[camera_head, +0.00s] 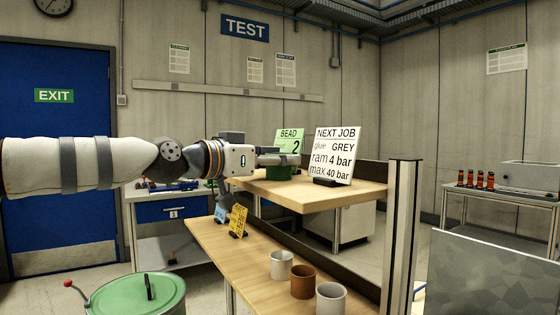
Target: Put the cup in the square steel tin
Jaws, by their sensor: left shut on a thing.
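My left gripper (290,159) reaches in from the left at the upper wooden shelf, in front of the green BEAD 2 card. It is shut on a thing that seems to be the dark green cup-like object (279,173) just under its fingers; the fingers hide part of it. Its contact with the shelf cannot be told. On the lower shelf stand a pale grey cup (282,265), a brown cup (303,282) and a larger light grey cup (331,299), all upright. No square steel tin can be made out for certain. My right gripper is not in view.
The upper shelf (345,192) also holds the NEXT JOB card (335,153). An upright metal post (402,240) stands at its right. A large grey metal panel (495,275) fills the lower right. A green-lidded drum (135,297) stands lower left; a steel box (528,177) sits far right.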

